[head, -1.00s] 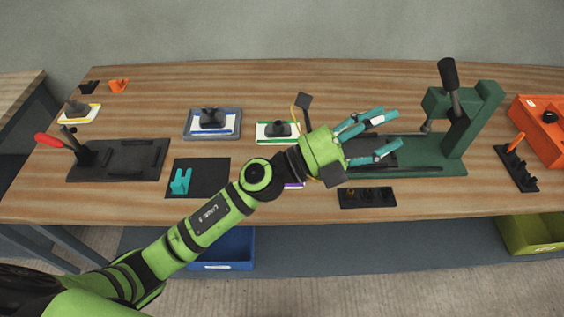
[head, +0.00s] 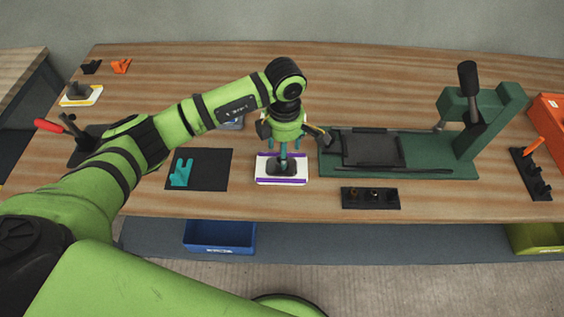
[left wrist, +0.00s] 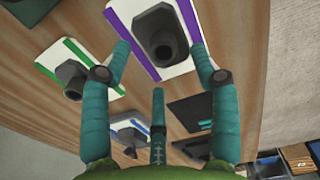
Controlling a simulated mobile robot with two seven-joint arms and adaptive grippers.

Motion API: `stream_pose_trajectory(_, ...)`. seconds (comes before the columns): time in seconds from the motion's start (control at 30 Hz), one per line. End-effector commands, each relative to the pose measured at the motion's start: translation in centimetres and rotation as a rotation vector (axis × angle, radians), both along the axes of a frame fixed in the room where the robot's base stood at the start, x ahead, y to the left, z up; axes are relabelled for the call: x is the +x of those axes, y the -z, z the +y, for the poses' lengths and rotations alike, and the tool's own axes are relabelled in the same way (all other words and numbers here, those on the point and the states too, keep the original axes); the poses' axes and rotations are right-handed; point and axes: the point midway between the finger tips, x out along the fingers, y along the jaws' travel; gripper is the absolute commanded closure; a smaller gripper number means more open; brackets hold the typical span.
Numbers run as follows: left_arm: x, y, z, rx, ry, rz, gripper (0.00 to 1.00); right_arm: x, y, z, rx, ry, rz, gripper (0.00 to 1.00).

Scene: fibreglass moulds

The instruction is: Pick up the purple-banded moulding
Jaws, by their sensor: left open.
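The purple-banded moulding (head: 281,178) is a white plate with purple edges and a dark grey raised block on top. It lies flat on the workbench in front of my left arm. In the left wrist view the moulding (left wrist: 137,20) is at the top, with its grey block between the spread fingers. My left gripper (head: 284,150) points down over the block, its teal fingers open. It also shows in the left wrist view (left wrist: 160,75). Whether a finger touches the block cannot be told. My right gripper is not in view.
A green press (head: 450,165) stands to the right, with a black socket strip (head: 370,198) before it. A black mat (head: 212,172) with a teal bracket (head: 181,173) lies left. A green-banded moulding (left wrist: 52,60) lies close by. A red-handled clamp (head: 48,126) is partly behind my arm.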

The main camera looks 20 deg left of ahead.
Motion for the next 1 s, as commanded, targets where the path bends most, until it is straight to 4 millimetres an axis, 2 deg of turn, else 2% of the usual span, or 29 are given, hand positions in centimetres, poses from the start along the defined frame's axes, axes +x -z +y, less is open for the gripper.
stream_pose_trajectory(0.03, -0.3, 0.3, 0.2, 0.0, -0.001, 0.006, 0.39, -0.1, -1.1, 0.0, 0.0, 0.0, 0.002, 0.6)
stream_pose_trajectory(0.13, -0.6, 1.8, 0.5, 0.0, -0.001, 0.008, 0.39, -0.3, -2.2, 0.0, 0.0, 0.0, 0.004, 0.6)
stream_pose_trajectory(0.3, -0.4, 4.0, 0.4, -0.003, 0.001, 0.002, 0.39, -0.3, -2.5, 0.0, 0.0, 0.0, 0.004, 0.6)
stream_pose_trajectory(0.57, -0.4, 4.4, 0.4, -0.003, 0.001, 0.0, 0.39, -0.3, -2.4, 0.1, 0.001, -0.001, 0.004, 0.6)
stream_pose_trajectory(0.6, -0.4, 4.4, 0.4, -0.003, 0.001, 0.001, 0.55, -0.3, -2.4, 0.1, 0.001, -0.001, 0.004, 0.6)
stream_pose_trajectory(0.67, -0.4, 4.4, 0.4, -0.004, 0.001, 0.001, 0.79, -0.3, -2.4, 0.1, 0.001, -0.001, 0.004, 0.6)
stream_pose_trajectory(0.7, -0.4, 4.4, 0.4, -0.004, 0.001, 0.001, 0.95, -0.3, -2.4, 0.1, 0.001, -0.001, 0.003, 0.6)
stream_pose_trajectory(0.73, -0.4, 4.4, 0.4, -0.004, 0.001, 0.001, 1.0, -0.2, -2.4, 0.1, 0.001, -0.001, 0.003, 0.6)
stream_pose_trajectory(1.0, -0.3, 4.3, 0.4, -0.005, 0.001, 0.0, 1.0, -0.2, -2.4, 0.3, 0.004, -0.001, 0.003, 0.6)
